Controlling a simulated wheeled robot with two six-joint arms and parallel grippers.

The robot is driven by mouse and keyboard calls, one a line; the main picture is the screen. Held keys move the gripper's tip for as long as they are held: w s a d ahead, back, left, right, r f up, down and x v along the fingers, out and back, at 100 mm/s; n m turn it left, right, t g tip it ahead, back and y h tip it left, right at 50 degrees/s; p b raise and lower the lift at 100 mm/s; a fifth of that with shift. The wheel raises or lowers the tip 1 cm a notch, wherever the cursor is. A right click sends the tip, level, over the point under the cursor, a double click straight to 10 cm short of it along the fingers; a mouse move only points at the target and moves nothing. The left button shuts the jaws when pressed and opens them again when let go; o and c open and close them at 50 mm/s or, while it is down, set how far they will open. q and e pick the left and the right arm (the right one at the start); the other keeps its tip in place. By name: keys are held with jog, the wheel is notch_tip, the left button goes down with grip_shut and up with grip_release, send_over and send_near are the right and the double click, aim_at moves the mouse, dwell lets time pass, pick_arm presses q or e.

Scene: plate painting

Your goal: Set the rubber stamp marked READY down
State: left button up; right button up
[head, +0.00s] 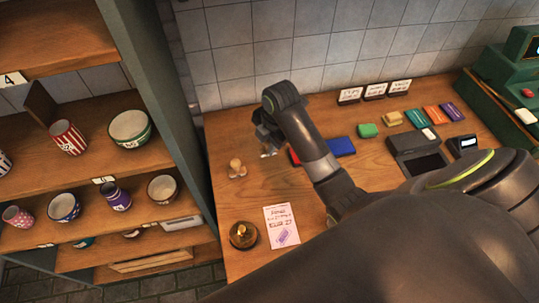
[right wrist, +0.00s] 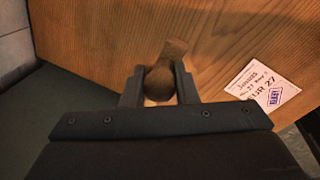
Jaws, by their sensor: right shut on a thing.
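My right gripper (head: 268,143) is above the left part of the wooden counter, shut on a wooden stamp. In the right wrist view the stamp's brown handle (right wrist: 160,82) sits between the two fingers (right wrist: 160,88). Its marked face is hidden, so I cannot read READY on it. In the head view the held stamp is small and partly hidden by the gripper. Another wooden stamp (head: 237,169) stands on the counter to the left of the gripper. My left gripper is not in view.
A printed paper slip (head: 281,227) with a purple mark lies nearer the front, beside a brass bell (head: 243,235). A red pad (head: 294,157) and a blue pad (head: 341,147) lie right of the gripper. A shelf with cups (head: 115,200) stands left. Bare wood lies between stamp and slip.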

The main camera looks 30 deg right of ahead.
jog(key=f, duration=0.3)
jog(key=shift+s+f+p, duration=0.2)
jog(key=shift+p, duration=0.15)
notch_tip(320, 180, down, 4)
jog(key=shift+w+p, duration=0.15)
jog(key=shift+p, duration=0.25)
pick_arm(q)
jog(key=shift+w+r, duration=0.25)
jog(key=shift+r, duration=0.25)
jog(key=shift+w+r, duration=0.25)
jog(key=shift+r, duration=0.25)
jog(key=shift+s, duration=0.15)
pick_arm(e)
jog(key=shift+f, duration=0.2)
jog(key=o, duration=0.8)
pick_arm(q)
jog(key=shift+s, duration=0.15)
